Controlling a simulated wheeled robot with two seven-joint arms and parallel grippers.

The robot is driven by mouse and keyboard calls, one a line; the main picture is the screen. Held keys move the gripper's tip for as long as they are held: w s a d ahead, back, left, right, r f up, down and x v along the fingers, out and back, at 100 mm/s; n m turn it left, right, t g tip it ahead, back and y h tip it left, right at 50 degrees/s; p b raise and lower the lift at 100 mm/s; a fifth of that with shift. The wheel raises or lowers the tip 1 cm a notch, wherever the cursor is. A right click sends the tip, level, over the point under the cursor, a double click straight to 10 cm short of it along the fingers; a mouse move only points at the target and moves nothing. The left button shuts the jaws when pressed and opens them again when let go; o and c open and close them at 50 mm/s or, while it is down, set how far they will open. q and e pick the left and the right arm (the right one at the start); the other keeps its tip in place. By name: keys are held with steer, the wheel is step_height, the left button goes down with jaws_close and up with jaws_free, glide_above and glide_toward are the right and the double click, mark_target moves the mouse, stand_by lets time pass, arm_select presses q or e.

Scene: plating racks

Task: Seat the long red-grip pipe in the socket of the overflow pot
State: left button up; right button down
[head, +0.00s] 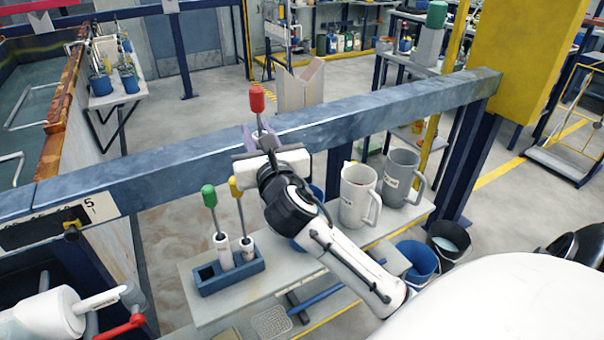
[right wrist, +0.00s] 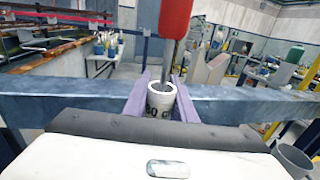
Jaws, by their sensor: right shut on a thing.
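My right gripper (head: 262,140) is shut on the red-grip pipe and holds it upright in front of the blue rail. The pipe's red grip (head: 257,98) points up, with a thin metal shaft below it. In the right wrist view the red grip (right wrist: 175,18) stands above a white sleeve (right wrist: 161,100) between the purple fingers (right wrist: 160,110). The pipe's lower end is hidden behind my gripper and arm. I cannot tell for certain which vessel is the overflow pot, and I see no socket on one. My left gripper is not in view.
A blue rail (head: 380,110) crosses the view. On the shelf below, a blue rack (head: 231,284) holds green-grip (head: 208,196) and yellow-grip (head: 235,187) tools beside an empty square hole. Two grey jugs (head: 357,190) stand right of my arm. Buckets (head: 415,258) stand lower right.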

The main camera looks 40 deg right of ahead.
step_height(320, 180, down, 18)
steer(key=b, duration=0.5)
steer(key=shift+r, duration=0.25)
steer(key=shift+f+b, duration=0.2)
steer(key=shift+b, duration=0.15)
steer(key=c, duration=1.5)
jaws_free()
steer(key=shift+o, duration=0.2)
steer(key=shift+r, duration=0.1)
